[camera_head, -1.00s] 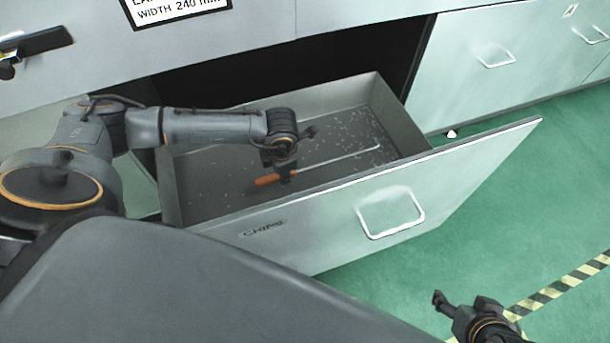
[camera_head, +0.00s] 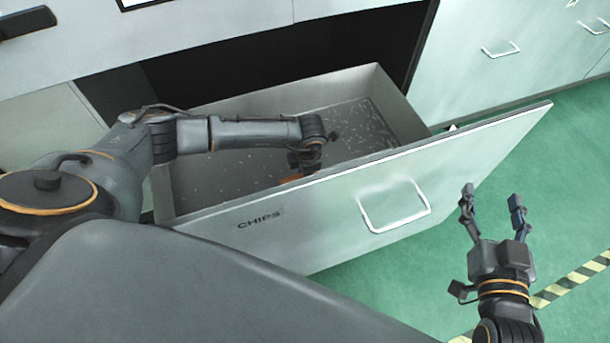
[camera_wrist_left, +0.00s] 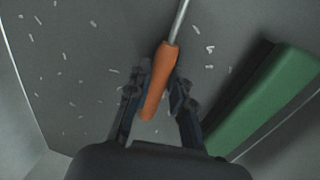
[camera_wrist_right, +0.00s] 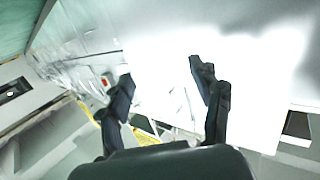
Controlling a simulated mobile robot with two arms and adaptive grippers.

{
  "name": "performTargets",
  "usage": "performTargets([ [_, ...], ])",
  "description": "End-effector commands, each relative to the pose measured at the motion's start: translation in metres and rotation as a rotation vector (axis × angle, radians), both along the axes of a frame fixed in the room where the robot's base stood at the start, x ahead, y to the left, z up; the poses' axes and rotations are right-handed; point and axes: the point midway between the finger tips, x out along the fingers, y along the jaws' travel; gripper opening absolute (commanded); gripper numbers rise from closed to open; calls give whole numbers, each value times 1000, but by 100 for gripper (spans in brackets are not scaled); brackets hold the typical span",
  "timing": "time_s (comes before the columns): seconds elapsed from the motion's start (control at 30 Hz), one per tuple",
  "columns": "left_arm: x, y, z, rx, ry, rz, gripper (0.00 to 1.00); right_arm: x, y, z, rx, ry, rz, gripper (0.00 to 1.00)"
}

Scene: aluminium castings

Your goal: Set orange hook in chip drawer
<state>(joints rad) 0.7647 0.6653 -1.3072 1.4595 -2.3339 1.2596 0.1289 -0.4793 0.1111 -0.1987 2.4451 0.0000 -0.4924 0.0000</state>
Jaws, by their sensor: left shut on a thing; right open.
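The chip drawer (camera_head: 260,217), marked CHIPS, is pulled out of the cabinet, with small chips scattered on its floor. The orange hook has an orange handle and a thin metal rod. Its handle (camera_wrist_left: 161,80) shows between the fingers of my left gripper (camera_wrist_left: 160,88) in the left wrist view. My left gripper is shut on the handle, inside the drawer near the front panel. In the head view only a bit of the orange handle (camera_head: 291,179) shows; the front panel hides the rest. My right gripper (camera_head: 492,202) is open and empty, in front of the drawer panel's right part.
The drawer handle (camera_head: 395,207) sticks out from the front panel. Closed drawers (camera_head: 505,75) stand at the right. Green floor with a striped line (camera_head: 580,280) is clear.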

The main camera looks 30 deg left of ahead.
Motion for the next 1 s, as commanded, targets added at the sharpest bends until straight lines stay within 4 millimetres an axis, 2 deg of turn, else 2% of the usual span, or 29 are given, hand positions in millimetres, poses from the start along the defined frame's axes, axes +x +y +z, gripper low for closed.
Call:
performTargets([
  [0.13,0,0,-8,-1,-1,0,0,2,3,14,19,-77,5,65],
  [0.63,0,0,-10,-1,-1,0,0,3,4,22,30,-116,7,65],
  [0.67,0,0,-10,0,0,0,25,3,4,23,31,-120,7,65],
  [0.77,0,0,-10,0,0,0,44,3,4,23,31,-120,8,65],
  [1.0,-1,0,-10,-1,1,0,44,3,4,22,30,-118,8,65],
])
